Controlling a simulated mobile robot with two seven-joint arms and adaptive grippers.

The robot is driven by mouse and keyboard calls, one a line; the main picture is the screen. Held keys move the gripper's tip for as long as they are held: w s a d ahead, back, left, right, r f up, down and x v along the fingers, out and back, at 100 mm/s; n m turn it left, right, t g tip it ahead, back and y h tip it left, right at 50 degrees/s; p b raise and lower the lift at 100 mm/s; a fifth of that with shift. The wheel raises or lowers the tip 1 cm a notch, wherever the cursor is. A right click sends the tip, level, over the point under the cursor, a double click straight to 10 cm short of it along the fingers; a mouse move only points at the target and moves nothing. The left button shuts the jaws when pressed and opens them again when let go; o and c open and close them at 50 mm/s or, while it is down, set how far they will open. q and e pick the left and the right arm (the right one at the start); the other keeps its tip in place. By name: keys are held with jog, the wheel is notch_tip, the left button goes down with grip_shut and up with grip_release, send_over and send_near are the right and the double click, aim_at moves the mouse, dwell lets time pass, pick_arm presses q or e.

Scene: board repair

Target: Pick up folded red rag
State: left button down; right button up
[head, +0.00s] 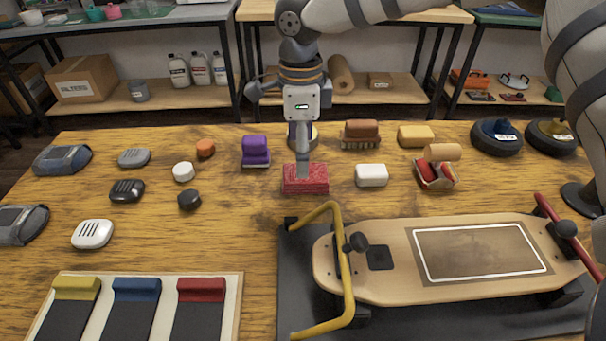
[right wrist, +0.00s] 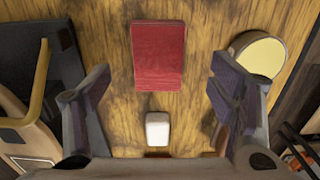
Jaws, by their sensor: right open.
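The folded red rag (head: 306,182) lies flat on the wooden table near the middle of the head view. It also shows in the right wrist view (right wrist: 158,55), at the upper centre. My right gripper (head: 303,165) points down over the rag and overlaps its back part in the head view. I cannot tell whether a fingertip touches the rag. My left gripper is not in view.
A white block (head: 371,175) lies just right of the rag, and a purple-topped block (head: 256,151) stands to its left. A skateboard deck (head: 380,285) with a yellow bar (head: 346,270) is in front. Brushes and a yellow sponge (head: 416,136) lie behind right.

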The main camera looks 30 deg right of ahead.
jog(key=f, duration=0.4)
jog(key=shift+s+d+f, duration=0.25)
jog(key=shift+s+f, duration=0.05)
jog(key=shift+s, duration=0.1)
jog(key=shift+w+f, duration=0.1)
jog(key=shift+f, duration=0.25)
jog(key=c, duration=1.1)
jog(key=shift+o, duration=0.2)
jog(key=shift+r, duration=0.15)
